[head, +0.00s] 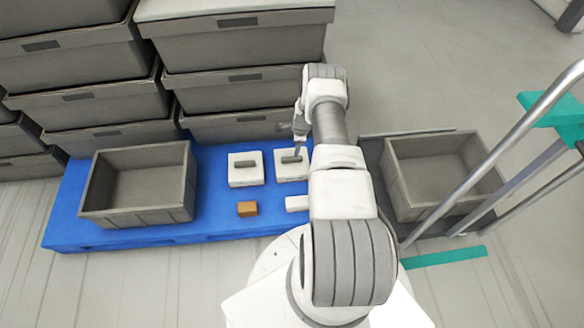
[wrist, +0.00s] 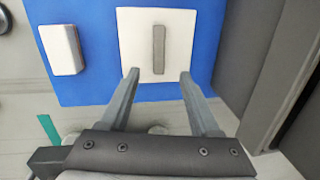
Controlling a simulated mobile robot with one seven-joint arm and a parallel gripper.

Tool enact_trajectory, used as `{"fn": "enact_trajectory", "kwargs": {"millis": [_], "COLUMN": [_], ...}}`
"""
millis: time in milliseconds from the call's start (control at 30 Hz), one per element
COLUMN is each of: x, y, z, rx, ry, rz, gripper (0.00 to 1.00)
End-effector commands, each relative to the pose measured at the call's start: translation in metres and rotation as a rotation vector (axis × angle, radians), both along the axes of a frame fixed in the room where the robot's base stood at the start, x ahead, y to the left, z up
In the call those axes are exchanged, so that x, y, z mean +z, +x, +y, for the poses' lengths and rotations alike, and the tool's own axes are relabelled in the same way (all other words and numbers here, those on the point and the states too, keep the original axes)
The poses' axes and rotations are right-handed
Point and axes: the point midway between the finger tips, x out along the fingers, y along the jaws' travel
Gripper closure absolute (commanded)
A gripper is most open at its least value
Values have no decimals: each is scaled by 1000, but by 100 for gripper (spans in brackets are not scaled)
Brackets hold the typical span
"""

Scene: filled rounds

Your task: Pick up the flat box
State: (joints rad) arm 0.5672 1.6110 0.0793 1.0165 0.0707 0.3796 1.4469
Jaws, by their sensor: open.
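Two white, square, flat boxes lie on the blue pallet in the head view, one left (head: 241,178) and one right (head: 299,172), each with a grey bar on top. My gripper (head: 299,146) is over the right one. In the wrist view my gripper (wrist: 159,73) is open and empty, its fingertips on either side of the near end of the grey bar (wrist: 159,45), over the white flat box (wrist: 133,38). I cannot tell whether the fingers touch it.
A smaller white box (head: 296,203) lies nearer, also in the wrist view (wrist: 62,48), beside an orange block (head: 247,209). An empty grey crate (head: 135,216) stands left on the blue pallet (head: 70,205). Stacked grey crates (head: 235,93) rise behind. Another open crate (head: 420,212) stands right.

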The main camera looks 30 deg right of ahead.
Motion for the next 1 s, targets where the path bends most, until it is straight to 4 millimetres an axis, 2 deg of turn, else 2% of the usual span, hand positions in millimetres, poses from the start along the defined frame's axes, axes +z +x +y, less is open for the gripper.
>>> {"fn": "enact_trajectory", "kwargs": {"millis": [33,100,367,700,1000], "x": [-17,-28,-45,-88,-92], "y": [2,4,7,15,16], "z": [1,1,2,8,7], "rx": [1,1,1,2,1], "ry": [1,1,0,0,-1], "rz": [0,-1,1,0,0], "gripper": [37,37,37,37,37]}}
